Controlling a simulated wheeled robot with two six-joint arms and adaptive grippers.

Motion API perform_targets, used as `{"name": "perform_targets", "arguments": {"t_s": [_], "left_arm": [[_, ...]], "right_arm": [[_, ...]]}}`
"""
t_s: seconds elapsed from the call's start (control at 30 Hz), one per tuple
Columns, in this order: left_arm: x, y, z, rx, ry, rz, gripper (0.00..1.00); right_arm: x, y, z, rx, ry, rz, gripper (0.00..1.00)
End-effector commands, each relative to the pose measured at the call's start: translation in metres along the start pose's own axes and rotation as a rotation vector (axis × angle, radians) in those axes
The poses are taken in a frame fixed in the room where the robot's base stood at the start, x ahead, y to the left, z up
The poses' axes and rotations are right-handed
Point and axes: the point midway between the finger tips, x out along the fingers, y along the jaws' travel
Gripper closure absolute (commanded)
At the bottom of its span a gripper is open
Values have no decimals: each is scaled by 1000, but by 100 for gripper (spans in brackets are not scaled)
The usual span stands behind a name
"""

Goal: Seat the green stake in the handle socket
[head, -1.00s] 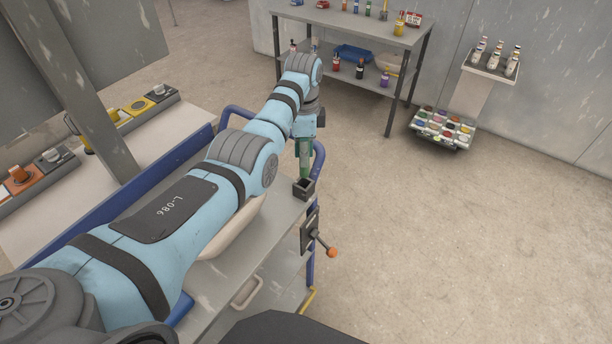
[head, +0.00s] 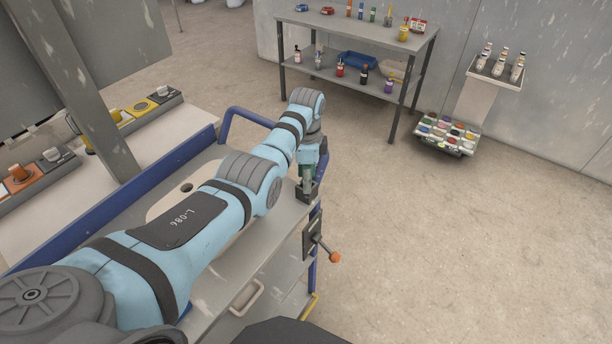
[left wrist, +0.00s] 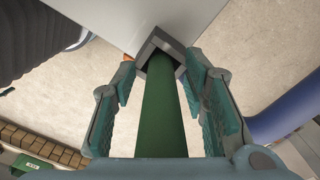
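The green stake (left wrist: 162,115) runs between the fingers of my left gripper (left wrist: 160,85) in the left wrist view. Its far end is inside the mouth of the square dark handle socket (left wrist: 158,45); how deep it sits is hidden. Gaps show between the stake and both finger pads, so the gripper is open around it. In the head view the socket (head: 306,194) is at the cart's right edge, with my left gripper (head: 309,168) just above it and a short green part between. My right gripper is out of view.
The cart (head: 232,262) has blue rails and carries a pale piece with a round hole (head: 160,200), partly behind my arm. A bracket with an orange knob (head: 334,257) hangs below the socket. A shelf table (head: 350,24) with bottles stands behind.

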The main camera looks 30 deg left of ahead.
Motion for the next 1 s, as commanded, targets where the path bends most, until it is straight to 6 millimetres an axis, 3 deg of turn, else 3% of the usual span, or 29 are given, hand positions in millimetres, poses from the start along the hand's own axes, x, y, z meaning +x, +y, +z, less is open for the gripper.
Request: {"name": "perform_targets", "arguments": {"t_s": [0.27,0.7,0.83,1.0], "left_arm": [[-7,0,0,0,1,-1,60],[-111,-1,-1,0,1,-3,60],[-123,0,0,0,0,-1,60],[-124,0,0,0,0,0,60]], "right_arm": [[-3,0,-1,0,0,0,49],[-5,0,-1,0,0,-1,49],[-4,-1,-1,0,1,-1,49],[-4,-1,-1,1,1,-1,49]]}}
